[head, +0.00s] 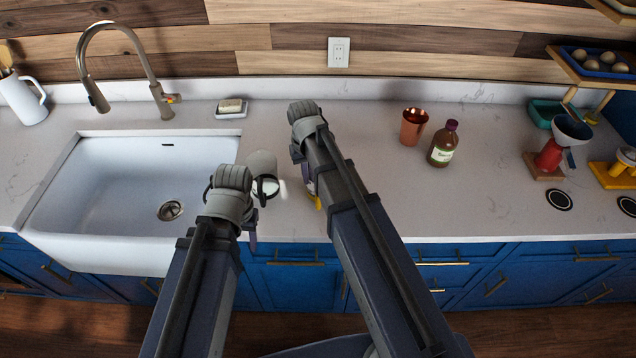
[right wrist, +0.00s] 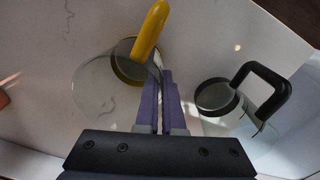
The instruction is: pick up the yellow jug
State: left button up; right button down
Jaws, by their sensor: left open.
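The yellow jug (right wrist: 98,85) is a clear glass jug with a yellow handle and rim in the right wrist view. In the head view only a bit of its yellow (head: 318,203) shows, the rest hidden behind my right arm. My right gripper (right wrist: 161,78) has its two purple fingers close together, with the jug's thin glass wall between them, beside the handle. My left gripper (head: 252,238) is open, mostly hidden behind its wrist, near a glass jug with a black handle (head: 263,172). That jug also stands right of my right fingers in the right wrist view (right wrist: 222,100).
A copper cup (head: 413,127) and a brown bottle (head: 443,144) stand right of my right arm. The counter in front of them is clear.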

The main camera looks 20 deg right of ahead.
jog(key=shift+r, duration=0.15)
notch_tip(320, 180, up, 10)
jog(key=p, duration=1)
